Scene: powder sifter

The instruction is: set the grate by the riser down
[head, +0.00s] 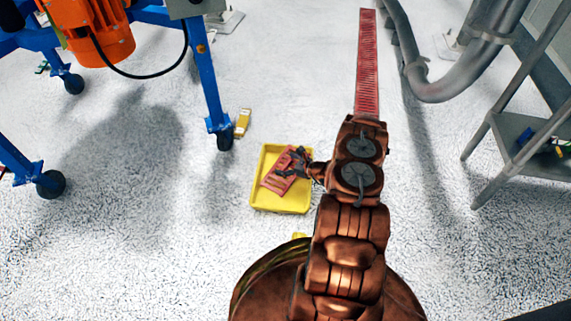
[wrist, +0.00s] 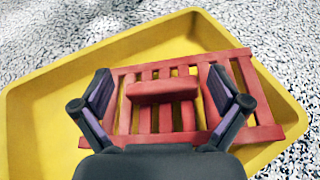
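The red slatted grate (wrist: 160,118) is over the yellow tray (wrist: 45,110); its right end overlaps the tray's rim in the wrist view. In the head view the grate (head: 277,183) shows inside the tray's outline (head: 281,208). I cannot tell whether it rests on the tray floor. A raised red bar, the riser (wrist: 162,91), stands on the grate. My gripper (wrist: 163,97) is open, one finger on each side of the riser. A gap shows at the left finger. My gripper (head: 293,162) hides part of the grate in the head view.
A blue wheeled frame (head: 210,85) with an orange motor (head: 93,30) stands at the left. A small yellow object (head: 242,123) lies beside its caster. A long red floor grating (head: 367,60) runs behind my arm. A grey stand (head: 510,135) is at the right.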

